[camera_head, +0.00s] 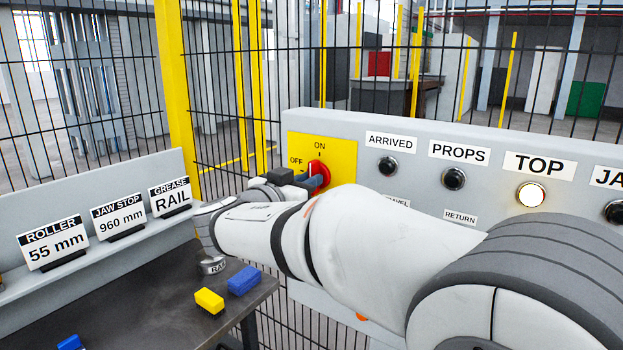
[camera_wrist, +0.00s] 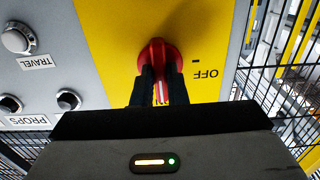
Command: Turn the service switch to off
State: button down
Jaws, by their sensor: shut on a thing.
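The service switch is a red rotary knob (camera_head: 319,168) on a yellow plate (camera_head: 342,152) marked ON at the top and OFF at the left. In the wrist view, which is upside down, the knob (camera_wrist: 157,52) carries a white pointer line. That line points to the picture's bottom, which is the ON side. My arm covers the lower part of the plate.
The grey panel has labelled buttons ARRIVED (camera_head: 388,166), PROPS (camera_head: 453,179) and a lit TOP (camera_head: 530,194). A dark table (camera_head: 150,290) at lower left holds yellow (camera_head: 209,300) and blue (camera_head: 243,281) blocks. Mesh fence stands behind.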

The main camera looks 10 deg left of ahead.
jog(key=n, duration=0.4)
jog(key=shift+n, duration=0.3)
jog(key=n+p, duration=0.1)
jog(key=n, duration=0.3)
jog(key=shift+n, duration=0.3)
